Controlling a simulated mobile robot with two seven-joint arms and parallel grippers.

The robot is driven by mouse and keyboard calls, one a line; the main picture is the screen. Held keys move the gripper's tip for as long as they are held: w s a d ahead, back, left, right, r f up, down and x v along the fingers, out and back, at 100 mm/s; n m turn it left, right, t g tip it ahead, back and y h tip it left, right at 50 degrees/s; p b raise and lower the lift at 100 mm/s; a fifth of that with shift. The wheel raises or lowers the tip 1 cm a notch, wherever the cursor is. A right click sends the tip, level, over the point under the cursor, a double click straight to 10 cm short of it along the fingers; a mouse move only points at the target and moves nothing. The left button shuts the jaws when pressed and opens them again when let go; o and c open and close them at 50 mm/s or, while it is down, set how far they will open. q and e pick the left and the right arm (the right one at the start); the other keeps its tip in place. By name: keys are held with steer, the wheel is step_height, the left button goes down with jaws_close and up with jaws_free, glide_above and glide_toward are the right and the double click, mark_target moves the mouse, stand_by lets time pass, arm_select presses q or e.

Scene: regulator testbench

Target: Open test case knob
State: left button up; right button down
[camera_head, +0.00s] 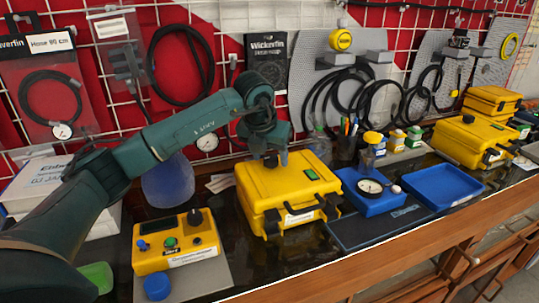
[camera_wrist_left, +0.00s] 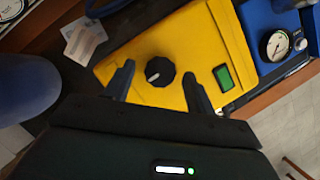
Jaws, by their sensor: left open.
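The yellow test case (camera_head: 268,187) stands closed on the dark bench in the middle of the head view, with a green display (camera_head: 311,174) on its top. Its round black knob (camera_wrist_left: 160,72) has a white pointer mark and shows in the left wrist view, beside the green display (camera_wrist_left: 223,77). My left gripper (camera_head: 277,160) is over the case top and hides the knob in the head view. In the wrist view its open fingers (camera_wrist_left: 157,70) appear on either side of the knob, with gaps; I cannot tell their height against it. My right gripper is not in view.
A yellow control box (camera_head: 176,243) stands left of the case. A blue block with a gauge (camera_head: 370,187) and a blue tray (camera_head: 440,185) are to the right. A clear blue container (camera_head: 168,182) stands behind. The red wall with hoses is close behind the bench.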

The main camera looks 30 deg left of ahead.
arm_select(q)
steer(key=v, duration=1.3)
steer(key=shift+b, duration=0.45)
steer(key=shift+s+f, duration=0.1)
